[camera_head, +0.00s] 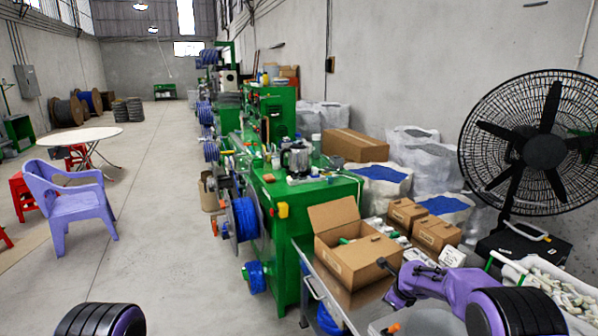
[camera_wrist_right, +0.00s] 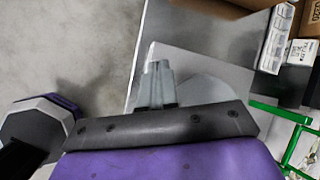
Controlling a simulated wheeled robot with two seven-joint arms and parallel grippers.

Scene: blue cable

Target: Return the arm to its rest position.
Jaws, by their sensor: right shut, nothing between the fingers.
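My right arm (camera_head: 450,284), purple with black bands, comes in at the lower right of the head view. It reaches over the grey workbench beside the open cardboard box. In the right wrist view my right gripper (camera_wrist_right: 157,86) has its grey fingers together, with nothing between them. They show above a pale grey surface near the bench edge; whether they touch it I cannot tell. Of my left arm (camera_head: 100,319) only a black and purple part shows at the bottom left of the head view; its gripper is out of view. Blue cable is wound on a spool (camera_head: 243,219) at the green machine.
The open cardboard box (camera_head: 347,252) stands close to my right arm, with small closed boxes (camera_head: 436,233) behind it. A green-framed bin (camera_head: 555,280) and a black fan (camera_head: 540,150) are at the right. The floor (camera_head: 170,230) in the middle is clear; a purple chair (camera_head: 76,200) stands left.

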